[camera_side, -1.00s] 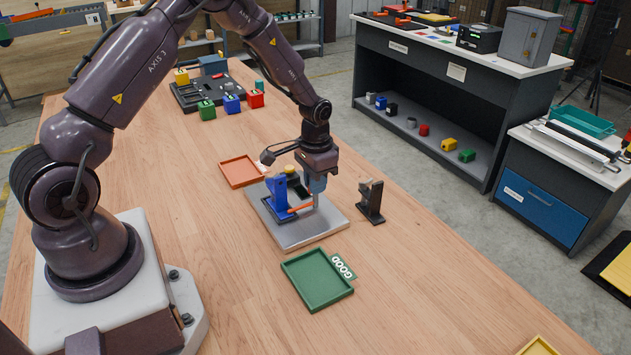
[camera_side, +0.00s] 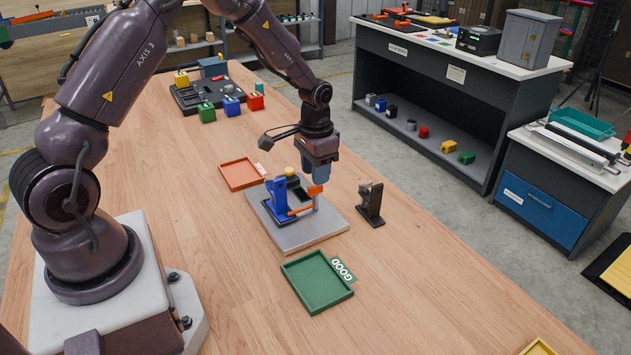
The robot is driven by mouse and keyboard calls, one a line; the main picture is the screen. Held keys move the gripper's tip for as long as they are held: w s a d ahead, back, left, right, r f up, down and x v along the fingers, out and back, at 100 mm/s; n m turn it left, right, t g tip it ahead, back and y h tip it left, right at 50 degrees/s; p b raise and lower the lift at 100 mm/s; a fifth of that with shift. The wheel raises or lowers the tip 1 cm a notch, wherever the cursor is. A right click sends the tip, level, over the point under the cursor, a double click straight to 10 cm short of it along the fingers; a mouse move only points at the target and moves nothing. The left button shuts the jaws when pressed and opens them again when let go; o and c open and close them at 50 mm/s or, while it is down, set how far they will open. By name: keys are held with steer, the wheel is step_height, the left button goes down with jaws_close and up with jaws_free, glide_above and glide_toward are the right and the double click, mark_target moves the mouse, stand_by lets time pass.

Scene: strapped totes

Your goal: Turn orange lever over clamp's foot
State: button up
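A blue clamp (camera_side: 277,197) stands on a grey plate (camera_side: 310,231) in the middle of the table. An orange lever arm (camera_side: 301,210) reaches right from the clamp's low front, close over the plate. Another orange piece (camera_side: 315,190) shows upright at its right end, just below my gripper. My gripper (camera_side: 320,179) points down above the plate's right part, at the top of that orange piece. Its fingers are small and partly hidden, so I cannot tell whether they hold it. The clamp's foot is too small to make out clearly.
A black stand (camera_side: 370,204) is close to the plate's right edge. An orange-red tray (camera_side: 240,174) lies behind left and a green tray (camera_side: 316,283) labelled GOOD lies in front. Coloured blocks (camera_side: 231,105) stand by a dark rack farther back. The table's left part is clear.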

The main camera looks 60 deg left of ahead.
step_height(320, 180, up, 9)
stand_by(0.3)
steer(key=shift+r, duration=0.1)
steer(key=s+d+r+t, duration=0.2)
steer(key=s+d+r, duration=0.2)
steer(key=s, duration=0.3)
steer(key=s+d+r+t, duration=0.1)
steer(key=s+d+r, duration=0.2)
steer(key=s+r, duration=0.3)
steer(key=s+d+r+t, duration=0.2)
steer(key=s+d+r, duration=0.2)
steer(key=s, duration=0.5)
steer(key=shift+d+r+t, duration=0.3)
steer(key=shift+r, duration=0.6)
